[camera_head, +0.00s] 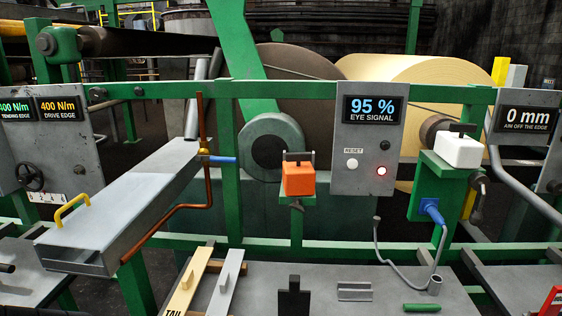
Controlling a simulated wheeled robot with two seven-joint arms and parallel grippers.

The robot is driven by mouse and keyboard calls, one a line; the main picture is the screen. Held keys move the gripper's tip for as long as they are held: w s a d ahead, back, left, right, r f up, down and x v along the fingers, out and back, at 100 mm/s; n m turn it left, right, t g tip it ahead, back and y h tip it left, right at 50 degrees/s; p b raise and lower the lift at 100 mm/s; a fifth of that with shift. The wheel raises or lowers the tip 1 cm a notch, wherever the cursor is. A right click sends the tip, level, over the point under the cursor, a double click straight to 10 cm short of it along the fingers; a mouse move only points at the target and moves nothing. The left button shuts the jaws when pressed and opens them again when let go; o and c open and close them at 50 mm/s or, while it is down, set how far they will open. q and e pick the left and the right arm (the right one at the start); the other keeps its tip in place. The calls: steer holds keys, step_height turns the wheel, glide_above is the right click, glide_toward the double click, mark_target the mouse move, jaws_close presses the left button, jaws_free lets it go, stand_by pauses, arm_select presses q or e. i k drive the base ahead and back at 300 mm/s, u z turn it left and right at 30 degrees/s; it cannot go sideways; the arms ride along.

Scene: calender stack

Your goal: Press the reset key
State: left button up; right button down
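The reset key (352,164) is a round white button below a small "RESET" label. It sits on the grey control panel (366,185), right of centre in the head view. The panel's display (373,109) reads "95 % EYE SIGNAL". Nothing covers the key. Neither of my grippers shows in this view.
An orange box (299,179) with a handle stands left of the panel, and a white box (458,151) on a green bracket stands right. A green rail runs behind. Below is a grey bench (330,275) with loose parts. A long grey metal box (125,210) juts out at left.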

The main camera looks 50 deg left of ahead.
mark_target(352, 164)
steer(key=u, duration=1.65)
